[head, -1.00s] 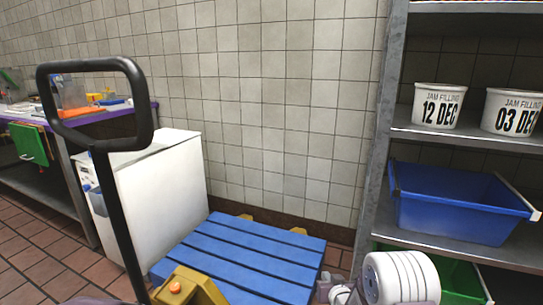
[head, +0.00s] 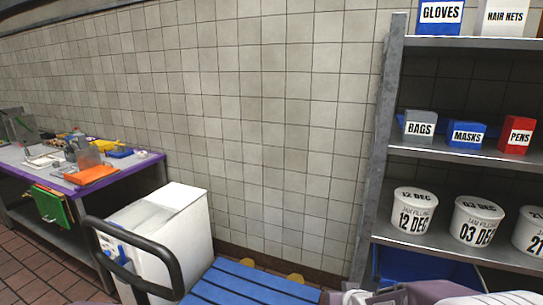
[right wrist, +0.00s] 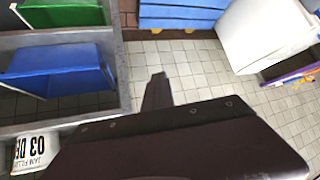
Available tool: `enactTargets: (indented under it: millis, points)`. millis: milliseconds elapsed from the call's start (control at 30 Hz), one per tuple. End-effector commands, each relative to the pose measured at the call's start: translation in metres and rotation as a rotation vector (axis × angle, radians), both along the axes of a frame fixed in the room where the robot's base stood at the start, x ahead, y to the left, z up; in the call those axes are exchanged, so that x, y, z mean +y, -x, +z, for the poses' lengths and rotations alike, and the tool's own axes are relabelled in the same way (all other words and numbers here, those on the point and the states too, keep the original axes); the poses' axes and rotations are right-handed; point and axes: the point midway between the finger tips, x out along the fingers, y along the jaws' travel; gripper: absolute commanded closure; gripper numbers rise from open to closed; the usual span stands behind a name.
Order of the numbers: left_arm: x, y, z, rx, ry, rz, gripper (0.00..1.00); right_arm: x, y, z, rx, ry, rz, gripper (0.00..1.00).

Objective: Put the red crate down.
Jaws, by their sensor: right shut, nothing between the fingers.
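I see no red crate in either view. My right gripper (right wrist: 157,92) shows as dark shut fingers in the right wrist view, with nothing between them. Its dark body fills the lower part of that view. In the head view only pale parts of my right arm show at the bottom edge. My left gripper is in neither view.
A purple-edged bench (head: 130,168) stands left. A metal shelf rack (head: 383,160) holds labelled boxes, jam tubs (head: 412,212) and a blue crate (right wrist: 58,82).

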Motion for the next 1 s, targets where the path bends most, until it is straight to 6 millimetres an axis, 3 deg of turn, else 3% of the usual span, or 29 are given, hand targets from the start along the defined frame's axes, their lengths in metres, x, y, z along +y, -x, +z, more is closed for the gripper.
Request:
enactTargets:
  millis: [33, 100, 233, 433, 567, 667, 1000]
  points:
    - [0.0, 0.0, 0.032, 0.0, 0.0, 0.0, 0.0, 0.0, 0.019, 0.026, 0.06, 0.002, -0.001, 1.0]
    - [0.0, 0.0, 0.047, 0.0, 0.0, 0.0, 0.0, -0.001, 0.055, 0.025, 0.188, 0.006, 0.0, 1.0]
    - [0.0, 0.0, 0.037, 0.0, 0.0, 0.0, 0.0, -0.001, 0.114, -0.012, 0.408, 0.009, 0.003, 1.0]
    - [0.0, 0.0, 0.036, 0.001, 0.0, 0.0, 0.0, -0.001, 0.176, -0.033, 0.652, 0.01, 0.015, 1.0]
    - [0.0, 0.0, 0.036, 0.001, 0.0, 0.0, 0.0, 0.0, 0.188, -0.035, 0.704, 0.014, 0.024, 0.99]
    - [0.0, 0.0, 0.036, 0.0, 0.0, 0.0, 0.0, 0.0, 0.188, -0.035, 0.703, 0.014, 0.025, 0.71]
    - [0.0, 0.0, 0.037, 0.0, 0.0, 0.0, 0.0, 0.0, 0.187, -0.035, 0.701, 0.014, 0.025, 0.71]
